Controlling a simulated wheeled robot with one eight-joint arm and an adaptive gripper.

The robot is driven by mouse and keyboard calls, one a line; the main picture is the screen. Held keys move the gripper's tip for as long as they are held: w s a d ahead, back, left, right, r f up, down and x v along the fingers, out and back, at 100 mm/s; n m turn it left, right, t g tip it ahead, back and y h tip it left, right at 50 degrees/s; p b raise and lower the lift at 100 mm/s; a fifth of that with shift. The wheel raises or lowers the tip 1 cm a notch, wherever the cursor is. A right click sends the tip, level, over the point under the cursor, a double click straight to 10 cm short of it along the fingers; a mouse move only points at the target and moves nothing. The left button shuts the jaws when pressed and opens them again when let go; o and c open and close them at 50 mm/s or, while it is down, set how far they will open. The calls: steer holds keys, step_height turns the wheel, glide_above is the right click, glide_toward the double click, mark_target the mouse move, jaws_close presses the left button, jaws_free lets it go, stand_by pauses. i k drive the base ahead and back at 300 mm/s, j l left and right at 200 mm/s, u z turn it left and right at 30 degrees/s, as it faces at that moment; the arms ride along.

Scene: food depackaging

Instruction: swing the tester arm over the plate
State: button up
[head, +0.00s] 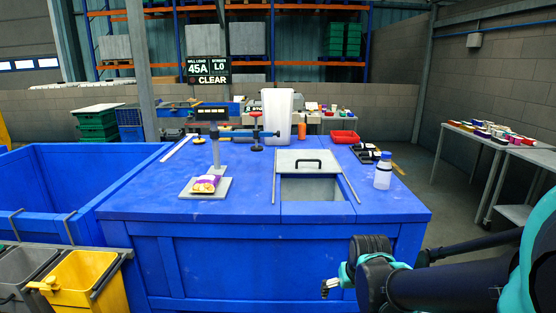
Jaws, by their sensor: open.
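The tester (215,150) stands on the blue table, with a grey upright post and a dark display at its top. Its tester arm (240,133) reaches out to the right, to an upright red and black piece (256,138). The arm's end is to the right of the plate, not above it. The grey plate (222,188) lies at the table's front left, with a small yellow and purple package (204,184) on it. My gripper (327,289) is open and empty at the lower right, in front of the table and well short of the tester.
A hatch with a black-handled lid (298,160) is at the table's centre right. A white-blue bottle (383,172), black tray (365,152), red tray (344,137) and tall white container (277,115) stand around it. A yellow bin (88,278) and blue crate (80,170) are left.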

mark_target(257, 134)
steer(key=j, duration=1.55)
